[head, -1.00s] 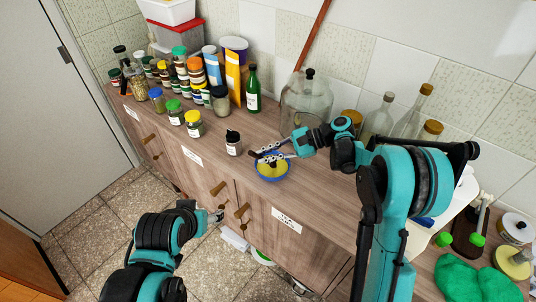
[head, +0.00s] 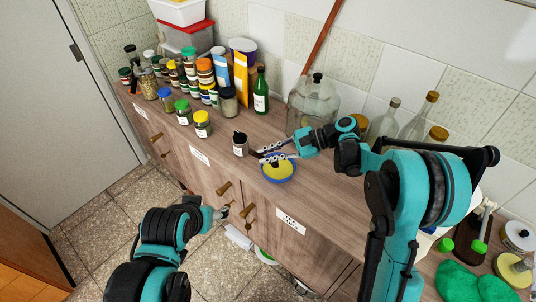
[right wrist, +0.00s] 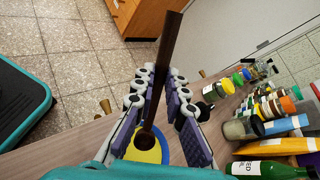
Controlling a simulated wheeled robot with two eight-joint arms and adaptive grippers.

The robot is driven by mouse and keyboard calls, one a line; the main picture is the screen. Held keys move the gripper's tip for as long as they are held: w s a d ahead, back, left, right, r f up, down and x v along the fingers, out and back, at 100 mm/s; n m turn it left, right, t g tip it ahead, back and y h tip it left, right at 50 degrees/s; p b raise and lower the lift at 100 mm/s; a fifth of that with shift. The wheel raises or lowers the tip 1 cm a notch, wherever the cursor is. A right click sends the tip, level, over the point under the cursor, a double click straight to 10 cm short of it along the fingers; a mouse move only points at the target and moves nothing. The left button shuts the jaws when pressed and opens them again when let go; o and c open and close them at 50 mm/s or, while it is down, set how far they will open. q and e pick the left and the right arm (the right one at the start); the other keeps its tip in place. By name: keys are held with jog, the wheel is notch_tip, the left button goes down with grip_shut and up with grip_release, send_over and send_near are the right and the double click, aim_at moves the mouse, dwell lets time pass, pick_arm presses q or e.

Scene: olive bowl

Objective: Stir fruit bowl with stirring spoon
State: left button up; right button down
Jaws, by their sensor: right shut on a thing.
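A blue bowl (head: 291,176) with yellow inside stands near the front edge of the wooden counter (head: 325,190). Its rim also shows low in the right wrist view (right wrist: 165,150). My right gripper (head: 261,157) is over the bowl's far left side, shut on the dark brown stirring spoon. In the right wrist view the spoon's long handle (right wrist: 163,65) runs between the two fingers, and its rounded end (right wrist: 145,140) appears over the yellow inside. I cannot tell whether it touches the bowl. My left gripper (head: 222,213) is in front of the cabinet, away from the bowl; its fingers are too small to read.
A black-lidded jar (head: 240,147) stands close left of the bowl. Several spice jars and a green bottle (head: 261,92) fill the back left. A big glass jar (head: 313,105) and clear bottles stand behind. Green cloths (head: 470,283) lie at lower right.

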notch_tip(320, 180, up, 5)
jog(key=p, duration=0.3)
dwell(0.4)
jog(key=shift+d+f, duration=0.1)
